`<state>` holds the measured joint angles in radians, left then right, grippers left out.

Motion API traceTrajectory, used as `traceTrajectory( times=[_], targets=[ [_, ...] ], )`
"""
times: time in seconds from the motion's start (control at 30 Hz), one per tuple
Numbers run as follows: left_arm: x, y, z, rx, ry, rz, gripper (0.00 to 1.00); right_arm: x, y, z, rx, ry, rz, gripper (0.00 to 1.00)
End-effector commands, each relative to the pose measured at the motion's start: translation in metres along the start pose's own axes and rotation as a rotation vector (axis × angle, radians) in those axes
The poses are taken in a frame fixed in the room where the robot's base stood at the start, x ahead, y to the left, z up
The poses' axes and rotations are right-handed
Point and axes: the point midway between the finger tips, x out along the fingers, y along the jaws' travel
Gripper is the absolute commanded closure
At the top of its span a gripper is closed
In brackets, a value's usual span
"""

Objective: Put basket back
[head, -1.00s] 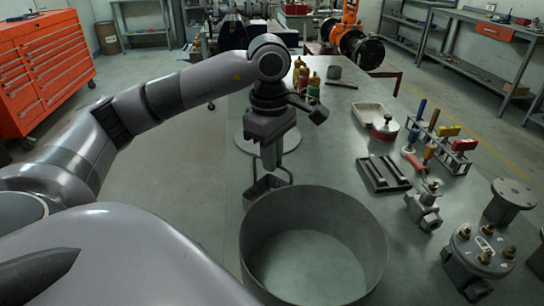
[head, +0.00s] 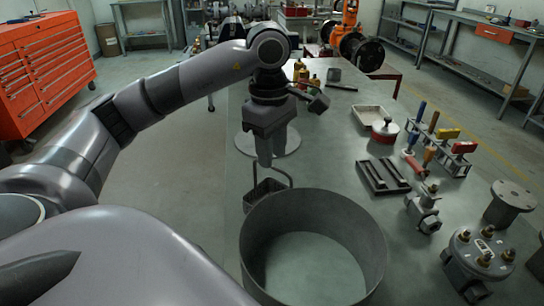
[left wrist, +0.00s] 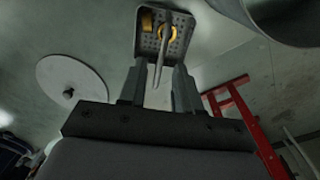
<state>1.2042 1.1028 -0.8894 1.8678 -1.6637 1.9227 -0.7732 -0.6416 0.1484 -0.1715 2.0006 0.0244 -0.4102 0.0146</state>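The small grey mesh basket (head: 262,193) with a thin upright handle stands at the left edge of the bench, beside the large round grey tub (head: 345,215). The left wrist view shows the basket (left wrist: 178,42) from above with brass-coloured pieces inside. My left gripper (head: 265,162) points down right over the basket. In the left wrist view its two fingers (left wrist: 160,78) are apart, with the thin handle between them and a gap showing. My right gripper is out of view.
A round grey plate (head: 287,141) lies behind the left gripper; bottles (head: 302,72) stand farther back. The middle back of the bench is clear.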

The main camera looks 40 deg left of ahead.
Motion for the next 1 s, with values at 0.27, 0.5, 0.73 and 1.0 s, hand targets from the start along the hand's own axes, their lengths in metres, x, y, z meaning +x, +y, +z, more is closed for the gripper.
traceTrajectory(
  times=[0.27, 0.5, 0.73, 1.0],
  targets=[
    [-0.065, 0.001, 0.000, 0.000, 0.000, 0.005, 0.67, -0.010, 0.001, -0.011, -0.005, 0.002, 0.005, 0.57],
    [-0.091, 0.000, 0.000, 0.000, 0.000, 0.002, 0.67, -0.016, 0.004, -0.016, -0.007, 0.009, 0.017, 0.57],
    [-0.097, 0.000, 0.000, 0.000, 0.000, 0.000, 0.67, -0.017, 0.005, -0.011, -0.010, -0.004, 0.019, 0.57],
    [-0.096, 0.000, 0.000, 0.000, 0.000, 0.000, 0.67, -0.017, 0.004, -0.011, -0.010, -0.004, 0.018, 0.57]
  ],
)
